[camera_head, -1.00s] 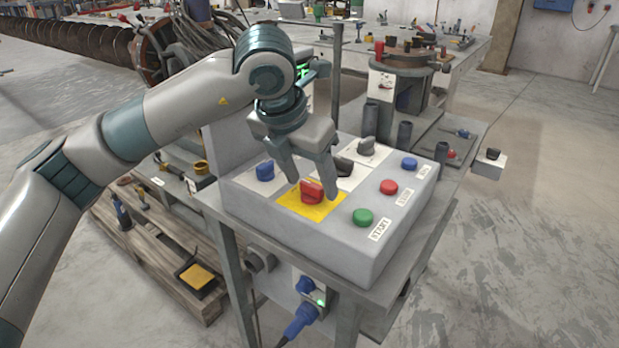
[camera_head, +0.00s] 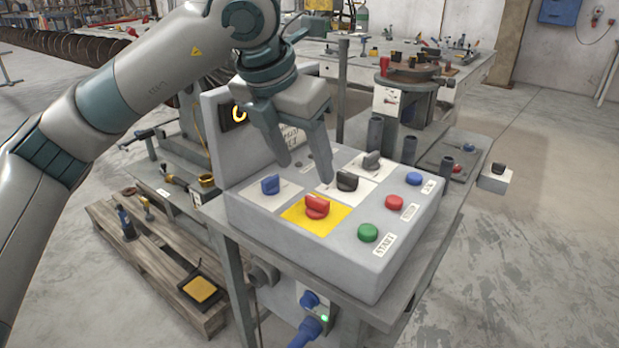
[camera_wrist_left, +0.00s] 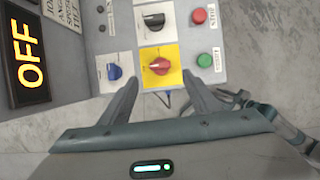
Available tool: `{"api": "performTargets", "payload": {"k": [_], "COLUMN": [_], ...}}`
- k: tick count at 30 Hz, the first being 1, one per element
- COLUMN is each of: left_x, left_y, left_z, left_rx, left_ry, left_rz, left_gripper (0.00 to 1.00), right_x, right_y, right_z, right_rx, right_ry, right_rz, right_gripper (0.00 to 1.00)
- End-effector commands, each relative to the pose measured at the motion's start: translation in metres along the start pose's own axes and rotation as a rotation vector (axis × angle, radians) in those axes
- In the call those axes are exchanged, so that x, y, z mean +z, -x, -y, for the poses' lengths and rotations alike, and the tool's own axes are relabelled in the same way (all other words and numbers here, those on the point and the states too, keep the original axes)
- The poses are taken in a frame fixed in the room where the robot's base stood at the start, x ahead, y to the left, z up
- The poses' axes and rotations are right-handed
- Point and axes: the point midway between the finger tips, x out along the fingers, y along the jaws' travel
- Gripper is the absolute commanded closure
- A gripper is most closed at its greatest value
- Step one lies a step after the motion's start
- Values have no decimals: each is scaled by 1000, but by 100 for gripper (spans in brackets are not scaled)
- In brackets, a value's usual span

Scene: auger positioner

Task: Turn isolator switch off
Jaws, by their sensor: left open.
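The isolator switch is a red rotary knob (camera_head: 317,206) on a yellow plate (camera_head: 300,216) on the grey control box (camera_head: 290,245). In the left wrist view the red knob (camera_wrist_left: 160,67) lies ahead of the fingers, with its yellow plate around it. A display on the panel reads OFF (camera_wrist_left: 30,57) in orange in that view. My left gripper (camera_head: 305,172) is open and empty, above the box and apart from the knob. Its fingers (camera_wrist_left: 157,92) also show in the left wrist view. My right gripper is not in view.
Beside the red knob are a blue knob (camera_head: 270,185), black knobs (camera_head: 347,180), and green (camera_head: 368,232), red (camera_head: 394,202) and blue (camera_head: 413,178) buttons. A wooden pallet (camera_head: 150,265) lies at lower left. Floor at right is clear.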

Motion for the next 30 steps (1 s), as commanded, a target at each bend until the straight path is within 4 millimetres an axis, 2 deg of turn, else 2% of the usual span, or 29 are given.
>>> {"api": "performTargets", "payload": {"k": [1, 6, 12, 18, 30], "left_x": [1, 1, 1, 0, 0], "left_y": [12, 45, 72, 83, 83], "left_z": [0, -1, -1, -1, 0], "left_rx": [2, 2, 1, 1, 0], "left_ry": [1, 1, 1, 1, 1], "left_rz": [4, 4, 1, 1, 0], "left_gripper": [43, 43, 43, 43, 43], "right_x": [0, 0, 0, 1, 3], "right_y": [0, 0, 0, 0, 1], "right_z": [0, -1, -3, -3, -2], "right_rx": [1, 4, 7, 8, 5], "right_ry": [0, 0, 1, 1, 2], "right_rz": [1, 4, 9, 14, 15], "right_gripper": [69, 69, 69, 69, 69]}}
